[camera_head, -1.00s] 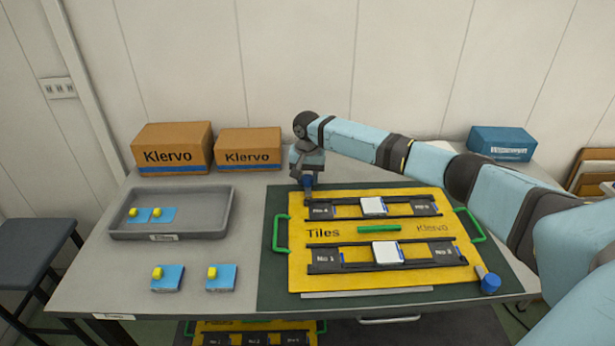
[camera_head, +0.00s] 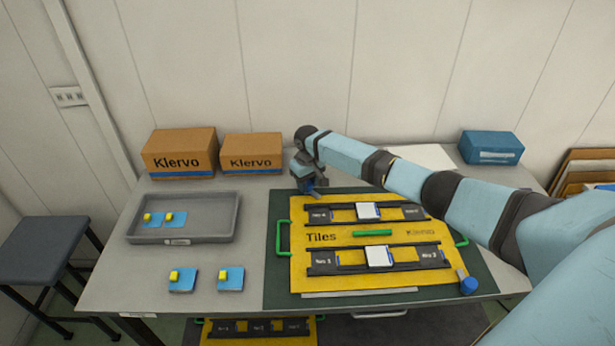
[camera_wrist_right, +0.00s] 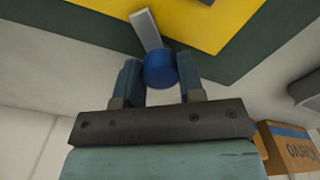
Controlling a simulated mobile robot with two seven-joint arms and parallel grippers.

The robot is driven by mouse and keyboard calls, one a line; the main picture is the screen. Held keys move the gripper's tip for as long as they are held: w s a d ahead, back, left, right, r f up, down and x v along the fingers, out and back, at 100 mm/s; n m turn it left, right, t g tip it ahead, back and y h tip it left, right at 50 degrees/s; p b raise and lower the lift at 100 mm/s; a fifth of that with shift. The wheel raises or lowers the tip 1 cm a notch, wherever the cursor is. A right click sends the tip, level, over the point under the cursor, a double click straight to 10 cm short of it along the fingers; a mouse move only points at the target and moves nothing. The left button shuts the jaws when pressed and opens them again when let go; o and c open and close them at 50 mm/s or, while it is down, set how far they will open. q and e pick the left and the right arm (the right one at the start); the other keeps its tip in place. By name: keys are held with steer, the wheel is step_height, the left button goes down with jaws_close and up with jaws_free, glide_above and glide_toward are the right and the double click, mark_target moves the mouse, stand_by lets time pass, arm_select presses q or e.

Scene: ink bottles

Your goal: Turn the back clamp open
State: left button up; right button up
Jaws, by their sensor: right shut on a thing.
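The back clamp is a blue round knob (camera_wrist_right: 160,70) with a flat grey lever (camera_wrist_right: 147,30), seen in the right wrist view. The lever points away from my wrist and appears to overlap the corner of the yellow board (camera_head: 297,262). My right gripper (camera_wrist_right: 160,82) is shut on the knob, one finger on each side. In the head view my right gripper (camera_head: 313,191) is tilted at the board's back left corner and mostly hides this clamp. The front clamp (camera_head: 468,286), also blue with a grey lever, stands at the board's front right corner. My left gripper is out of view.
The board lies on a dark green mat (camera_head: 277,292) and has green handles and tile holders. A grey tray (camera_head: 135,238) and two loose blue tiles (camera_head: 183,286) lie to the left. Two Klervo boxes (camera_head: 179,152) and a blue box (camera_head: 490,146) stand behind.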

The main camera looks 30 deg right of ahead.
steer(key=n+p, duration=0.1)
steer(key=n, duration=0.1)
steer(key=shift+r+n, duration=0.1)
steer(key=shift+n, duration=1.2)
steer(key=shift+n+p, duration=0.4)
steer(key=shift+n, duration=0.8)
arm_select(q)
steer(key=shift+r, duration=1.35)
arm_select(e)
steer(key=shift+n, duration=1.2)
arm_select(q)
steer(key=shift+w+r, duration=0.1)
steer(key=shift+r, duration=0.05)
arm_select(e)
steer(key=o, duration=0.9)
